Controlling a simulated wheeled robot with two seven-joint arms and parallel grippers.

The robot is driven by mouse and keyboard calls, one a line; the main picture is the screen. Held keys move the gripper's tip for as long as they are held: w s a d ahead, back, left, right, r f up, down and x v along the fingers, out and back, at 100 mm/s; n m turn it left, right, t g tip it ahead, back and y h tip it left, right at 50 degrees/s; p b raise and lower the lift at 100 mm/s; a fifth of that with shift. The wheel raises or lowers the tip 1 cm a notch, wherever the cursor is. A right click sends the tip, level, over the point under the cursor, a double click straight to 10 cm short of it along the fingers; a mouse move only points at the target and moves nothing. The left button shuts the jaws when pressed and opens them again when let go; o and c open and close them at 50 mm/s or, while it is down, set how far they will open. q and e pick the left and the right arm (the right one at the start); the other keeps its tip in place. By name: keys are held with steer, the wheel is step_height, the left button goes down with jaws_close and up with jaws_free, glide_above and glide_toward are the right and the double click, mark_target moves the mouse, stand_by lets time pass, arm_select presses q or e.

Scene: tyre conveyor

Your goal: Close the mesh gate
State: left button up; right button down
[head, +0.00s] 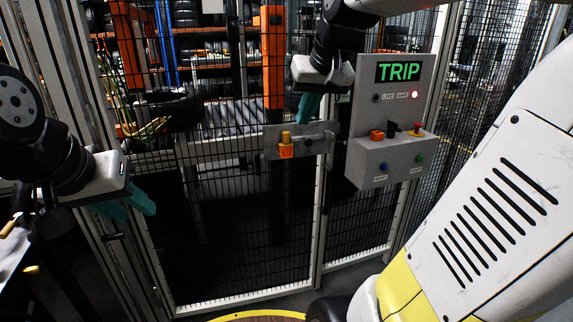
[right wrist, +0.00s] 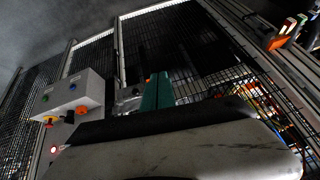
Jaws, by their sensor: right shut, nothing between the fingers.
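The mesh gate (head: 235,230) is a black grid panel in a pale metal frame, in the middle of the head view. A grey latch plate (head: 270,143) with an orange and yellow piece (head: 286,150) crosses it at mid height, near the right upright. I cannot tell whether the gate is fully flush. My right gripper (head: 304,118) is shut and empty, pointing down at the plate's upper edge; contact is unclear. Its teal fingers (right wrist: 157,92) show in the right wrist view against the mesh. My left gripper (head: 130,208) looks open and empty, left of the gate.
A grey control box (head: 361,165) with a green TRIP display (head: 398,71), a lit red lamp and several buttons stands right of the latch, close to my right gripper. Fixed mesh fencing (head: 480,90) is further right. Conveyor rollers and tyre shelves lie behind the mesh.

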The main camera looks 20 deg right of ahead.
mark_target(297, 162)
step_height(297, 162, down, 7)
steer(key=s+a+t, duration=0.1)
steer(key=s+a, duration=0.1)
steer(key=w+d+f+m+t+h, duration=0.1)
steer(key=w+d+f+t, duration=0.25)
steer(key=w+f, duration=0.45)
steer(key=w+d+f+t+h, duration=0.1)
steer(key=w+d+f+t, duration=0.3)
steer(key=w, duration=0.8)
steer(key=w+d+f+n+t, duration=0.1)
steer(key=d+f+t, duration=0.1)
steer(key=f, duration=0.5)
steer(key=w+d+f+t, duration=0.1)
steer(key=d+f+t, duration=0.15)
steer(key=f, duration=0.45)
steer(key=shift+g+y, duration=0.3)
steer(key=shift+g, duration=0.2)
steer(key=w, duration=1.4)
steer(key=shift+r, duration=0.3)
steer(key=shift+w, duration=0.1)
